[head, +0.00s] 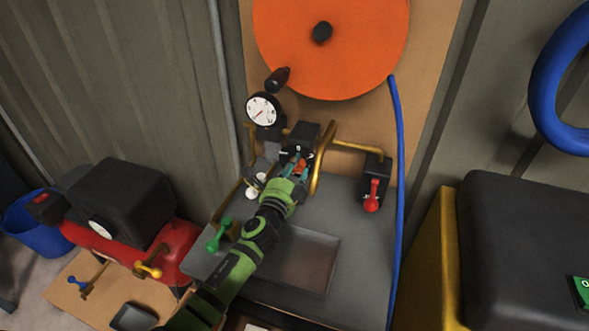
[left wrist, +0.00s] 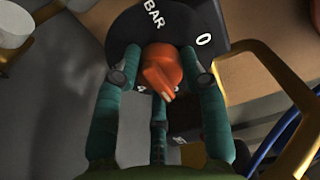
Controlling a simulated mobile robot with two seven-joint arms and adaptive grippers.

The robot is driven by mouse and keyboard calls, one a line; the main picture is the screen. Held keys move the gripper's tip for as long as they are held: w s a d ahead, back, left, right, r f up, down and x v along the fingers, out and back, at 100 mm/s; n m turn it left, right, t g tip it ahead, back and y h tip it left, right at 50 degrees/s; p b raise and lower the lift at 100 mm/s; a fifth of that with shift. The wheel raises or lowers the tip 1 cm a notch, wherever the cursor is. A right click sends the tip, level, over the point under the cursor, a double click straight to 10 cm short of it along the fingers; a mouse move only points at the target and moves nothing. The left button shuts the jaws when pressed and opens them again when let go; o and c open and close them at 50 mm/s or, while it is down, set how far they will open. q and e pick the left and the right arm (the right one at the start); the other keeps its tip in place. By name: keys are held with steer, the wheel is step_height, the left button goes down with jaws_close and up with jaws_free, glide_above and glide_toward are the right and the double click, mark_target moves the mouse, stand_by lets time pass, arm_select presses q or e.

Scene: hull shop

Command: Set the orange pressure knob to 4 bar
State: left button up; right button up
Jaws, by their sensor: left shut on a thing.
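The orange pressure knob (left wrist: 160,66) sits on a black round dial (left wrist: 206,22) marked BAR and 0. The knob's pale pointer end is toward the bottom of the left wrist view, beside a partly hidden numeral that looks like a 4. My left gripper (left wrist: 163,72) is shut on the knob, one teal finger on each side. In the head view, the left gripper (head: 294,168) reaches the black regulator block (head: 302,133), mostly covering the knob. A white round gauge (head: 262,110) with a red needle stands left of it; its numbers are too small to read. My right gripper is not in view.
A red-handled valve (head: 372,196) is to the right, a green-handled one (head: 219,235) to the left. Brass pipes (head: 325,155) run close by the gripper. A large orange reel (head: 340,45) with a blue hose (head: 399,140) hangs above. The grey bench tray (head: 308,262) is bare.

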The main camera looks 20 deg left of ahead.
arm_select(q)
steer(key=m, duration=0.5)
steer(key=shift+r+m+p, duration=0.1)
steer(key=shift+m+p, duration=0.2)
steer(key=m+p, duration=0.1)
steer(key=m, duration=0.4)
steer(key=shift+m, duration=0.4)
steer(key=o, duration=1.2)
steer(key=shift+c, duration=0.2)
steer(key=s, duration=1.2)
steer(key=shift+a, duration=0.2)
